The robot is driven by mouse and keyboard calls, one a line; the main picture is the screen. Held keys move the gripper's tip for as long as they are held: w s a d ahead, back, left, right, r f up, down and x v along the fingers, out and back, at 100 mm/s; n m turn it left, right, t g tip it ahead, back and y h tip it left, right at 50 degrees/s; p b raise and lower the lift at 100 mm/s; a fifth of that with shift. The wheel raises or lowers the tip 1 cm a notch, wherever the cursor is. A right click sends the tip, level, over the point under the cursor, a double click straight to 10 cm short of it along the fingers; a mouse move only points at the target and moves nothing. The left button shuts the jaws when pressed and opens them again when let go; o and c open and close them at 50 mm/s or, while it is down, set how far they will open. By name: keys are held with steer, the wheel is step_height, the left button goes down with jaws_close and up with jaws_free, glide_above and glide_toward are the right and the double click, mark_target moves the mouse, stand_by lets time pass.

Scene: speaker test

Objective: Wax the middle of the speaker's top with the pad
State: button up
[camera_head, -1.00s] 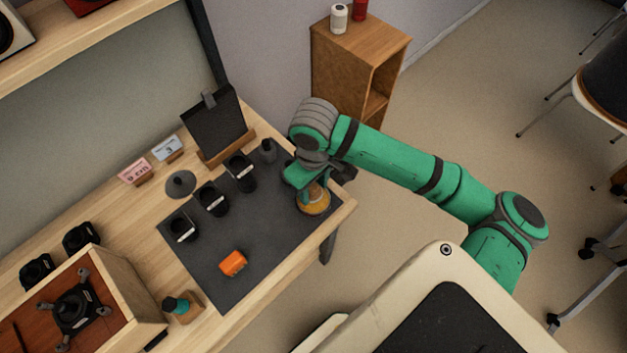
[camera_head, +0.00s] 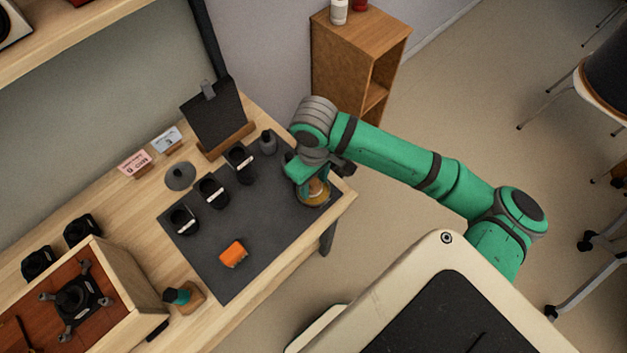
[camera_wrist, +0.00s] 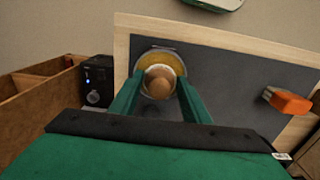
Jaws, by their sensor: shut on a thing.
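My gripper (camera_head: 311,182) is low over the right end of the dark mat. It is shut on the brown knob of a round pale pad (camera_wrist: 158,82). In the wrist view the pad sits inside a yellow disc with a grey rim, which looks like a wax tin (camera_wrist: 180,62). The tin also shows below the gripper in the head view (camera_head: 316,197). Whether the pad touches the wax cannot be told. The speaker appears to be the light wooden box (camera_head: 131,285) at lower left, with a red-brown top. A black four-footed object (camera_head: 72,298) stands on that top.
On the mat (camera_head: 222,280) are an orange block (camera_head: 233,254) and several black cups (camera_head: 212,192). A brush-like tool on a wooden block (camera_head: 185,297) stands beside the speaker. A board on a stand (camera_head: 214,118) is behind.

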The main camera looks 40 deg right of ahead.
mark_target(313, 181)
steer(key=shift+w+f, duration=0.1)
steer(key=shift+f, duration=0.4)
stand_by(0.7)
steer(key=shift+s, duration=0.2)
steer(key=shift+w+f, duration=0.1)
stand_by(0.6)
steer(key=shift+r, duration=3.55)
